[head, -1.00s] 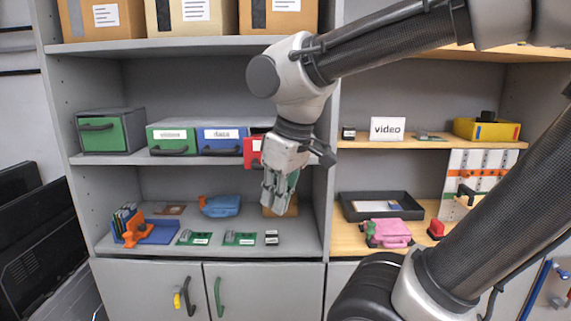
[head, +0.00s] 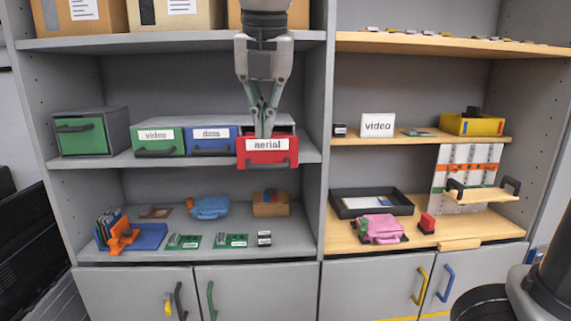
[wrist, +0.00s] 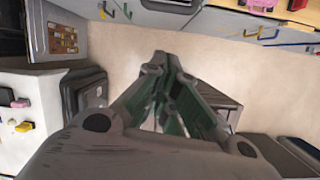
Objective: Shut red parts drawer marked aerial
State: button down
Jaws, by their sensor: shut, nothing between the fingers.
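The red drawer (head: 268,157) labelled "aerial" is on the middle shelf of the grey unit in the head view. Its front stands forward of the neighbouring blue drawer, so it is partly open. It has a dark handle low on its front. My gripper (head: 265,134) points down at the drawer's upper front, fingertips together and empty. The fingertips overlap the top edge of the front in the picture; I cannot tell whether they touch it. The wrist view shows the closed fingers (wrist: 168,90) over the floor, without the drawer.
A blue drawer (head: 211,141) marked "data" and a green drawer (head: 158,142) marked "video" stand to the left, with another green drawer (head: 82,137) further left. A box (head: 270,203) sits on the shelf below. An upright divider stands close to the right of the red drawer.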

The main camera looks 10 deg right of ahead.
aim_at(266, 147)
jog(key=w+f, duration=0.2)
jog(key=f, duration=0.1)
jog(key=w+f+n, duration=0.1)
jog(key=w+f, duration=0.1)
jog(key=f, duration=0.2)
jog(key=w+f+n, duration=0.1)
jog(key=w+f, duration=0.1)
jog(key=f, duration=0.1)
jog(key=shift+d+f, duration=0.2)
jog(key=shift+w+f, duration=0.1)
jog(key=shift+w, duration=0.3)
jog(key=w, duration=1.3)
jog(key=shift+w+d, duration=0.1)
jog(key=shift+d, duration=0.1)
jog(key=shift+s, duration=0.2)
